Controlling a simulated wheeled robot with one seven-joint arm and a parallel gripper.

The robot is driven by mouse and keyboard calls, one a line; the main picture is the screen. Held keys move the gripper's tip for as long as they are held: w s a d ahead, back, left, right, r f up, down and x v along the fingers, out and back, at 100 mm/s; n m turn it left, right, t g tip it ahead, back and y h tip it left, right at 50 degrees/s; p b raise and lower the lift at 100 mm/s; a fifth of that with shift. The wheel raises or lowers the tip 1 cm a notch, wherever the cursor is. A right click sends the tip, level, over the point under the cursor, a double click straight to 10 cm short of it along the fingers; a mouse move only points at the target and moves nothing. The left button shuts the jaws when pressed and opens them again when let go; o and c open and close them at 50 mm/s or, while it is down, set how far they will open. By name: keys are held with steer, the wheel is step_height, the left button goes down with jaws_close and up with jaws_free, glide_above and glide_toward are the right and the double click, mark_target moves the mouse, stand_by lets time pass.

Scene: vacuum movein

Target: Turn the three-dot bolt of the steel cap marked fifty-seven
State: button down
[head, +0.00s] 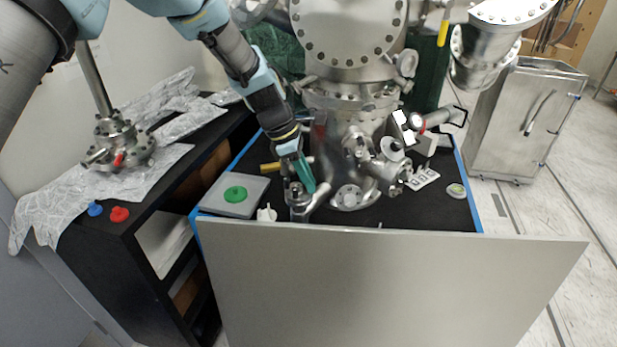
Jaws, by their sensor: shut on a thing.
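My gripper (306,185) points down with teal fingers at a small round steel cap (299,200) at the end of a pipe elbow, left of the large steel vessel (345,110). The fingers are shut at the cap's upper side, on what appears to be a bolt there. The bolt is mostly hidden by the fingers, and its dots are too small to make out. No number can be read on the cap. Another round steel flange (348,196) faces forward just to the right.
A grey plate with a green disc (235,194) and a small white piece (267,214) lie left of the cap. A yellow bar (272,167) is behind. A grey front panel (390,280) borders the black bench. Red and blue knobs (119,214) lie on the left shelf.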

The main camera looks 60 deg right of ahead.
steer(key=m+y, duration=0.1)
steer(key=m, duration=0.2)
steer(key=m+y, duration=0.1)
steer(key=m, duration=0.2)
steer(key=shift+d+m+g+y, duration=0.2)
steer(key=shift+m+g+y, duration=0.1)
steer(key=shift+g, duration=0.1)
steer(key=m+y, duration=0.1)
steer(key=m, duration=0.4)
steer(key=shift+d+t+y, duration=0.1)
steer(key=shift+t+y, duration=0.3)
steer(key=shift+m, duration=0.3)
steer(key=c, duration=0.8)
jaws_free()
steer(key=shift+c, duration=0.2)
